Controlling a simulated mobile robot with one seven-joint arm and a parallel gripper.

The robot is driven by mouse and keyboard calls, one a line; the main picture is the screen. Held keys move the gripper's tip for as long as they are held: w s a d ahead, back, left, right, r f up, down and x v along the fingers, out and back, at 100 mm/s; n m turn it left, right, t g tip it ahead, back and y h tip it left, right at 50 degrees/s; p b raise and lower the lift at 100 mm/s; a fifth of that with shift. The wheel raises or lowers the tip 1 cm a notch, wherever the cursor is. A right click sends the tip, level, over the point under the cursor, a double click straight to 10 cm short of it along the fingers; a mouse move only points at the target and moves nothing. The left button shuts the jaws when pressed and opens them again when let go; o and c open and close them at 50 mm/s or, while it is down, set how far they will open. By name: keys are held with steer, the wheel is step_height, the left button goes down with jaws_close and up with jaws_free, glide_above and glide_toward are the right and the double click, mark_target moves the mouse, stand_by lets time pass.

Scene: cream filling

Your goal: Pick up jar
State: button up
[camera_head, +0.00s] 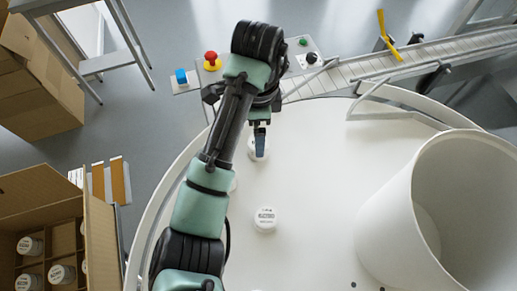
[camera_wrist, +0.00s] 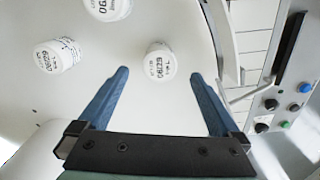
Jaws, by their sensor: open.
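White jars with printed labels stand on the round white table (camera_head: 310,165). In the head view, one jar (camera_head: 265,219) is in full view near the table's middle. Another jar (camera_head: 258,151) is partly covered by my gripper (camera_head: 260,138), and a third (camera_head: 233,184) is mostly hidden behind my arm. In the wrist view, my gripper (camera_wrist: 160,74) is open with blue fingers spread wide. A jar (camera_wrist: 161,62) shows between the fingertips, with a gap on both sides. Two other jars (camera_wrist: 57,55) (camera_wrist: 108,8) show further left.
A large white cylinder (camera_head: 385,235) stands at the table's right. A conveyor (camera_head: 400,65) meets the far edge, near buttons (camera_head: 211,61). A divided cardboard box (camera_head: 98,235) with several jars is at lower left. The table's middle is mostly clear.

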steer(key=shift+d+f+p, duration=0.15)
steer(key=shift+f+p, duration=0.45)
steer(key=shift+f, duration=2.2)
steer(key=shift+r, duration=0.1)
steer(key=c, duration=1.5)
